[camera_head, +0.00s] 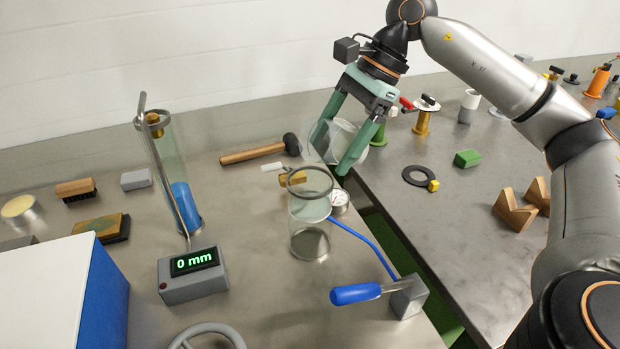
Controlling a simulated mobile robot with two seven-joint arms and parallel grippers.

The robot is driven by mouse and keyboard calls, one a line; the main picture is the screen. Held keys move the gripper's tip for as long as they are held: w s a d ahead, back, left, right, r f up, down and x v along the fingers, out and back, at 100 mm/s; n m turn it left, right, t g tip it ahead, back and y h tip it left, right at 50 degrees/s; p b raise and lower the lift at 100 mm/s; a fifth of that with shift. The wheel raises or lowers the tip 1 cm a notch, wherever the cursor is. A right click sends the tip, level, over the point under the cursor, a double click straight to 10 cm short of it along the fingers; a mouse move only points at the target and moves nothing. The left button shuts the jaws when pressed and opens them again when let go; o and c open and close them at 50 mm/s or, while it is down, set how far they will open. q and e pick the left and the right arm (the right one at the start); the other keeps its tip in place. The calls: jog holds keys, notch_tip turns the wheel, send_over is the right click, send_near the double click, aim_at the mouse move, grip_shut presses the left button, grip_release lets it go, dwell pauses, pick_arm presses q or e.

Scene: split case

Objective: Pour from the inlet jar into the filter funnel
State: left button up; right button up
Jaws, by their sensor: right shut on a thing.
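My right gripper (335,150) comes in from the upper right with its green fingers pointing down. It is shut on a clear jar, probably the inlet jar (346,137), holding it tilted above the gap between the two worktops. A pale, whitish area shows in the jar; I cannot tell whether it is contents. Below and left of it stands an upright clear cylinder with a dark rim, probably the filter funnel (309,222). The jar appears apart from that rim. My left gripper is out of view.
A tall clear tube with a blue cylinder (186,207) and a "0 mm" display box (193,276) stand left. A hammer (262,150), a gauge (339,201) and a blue-handled lever (357,293) lie near the cylinder. The right worktop (433,225) has bare space.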

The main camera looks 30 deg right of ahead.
jog(key=shift+a+f+h, duration=0.1)
jog(key=shift+f+h, duration=0.25)
jog(key=shift+h, duration=0.55)
dwell(1.8)
jog(key=shift+r+h, duration=0.4)
jog(key=shift+h, duration=0.5)
dwell(1.1)
jog(key=shift+r+h, duration=0.25)
jog(key=shift+h, duration=0.25)
dwell(0.6)
jog(key=y, duration=0.1)
jog(key=f+y, duration=0.1)
jog(key=shift+d+f+y, duration=0.2)
jog(key=shift+f+y, duration=0.05)
jog(key=shift+y, duration=0.15)
jog(key=shift+r+y, duration=0.3)
jog(key=shift+y, duration=0.4)
jog(key=shift+a, duration=0.15)
jog(key=shift+r, duration=0.15)
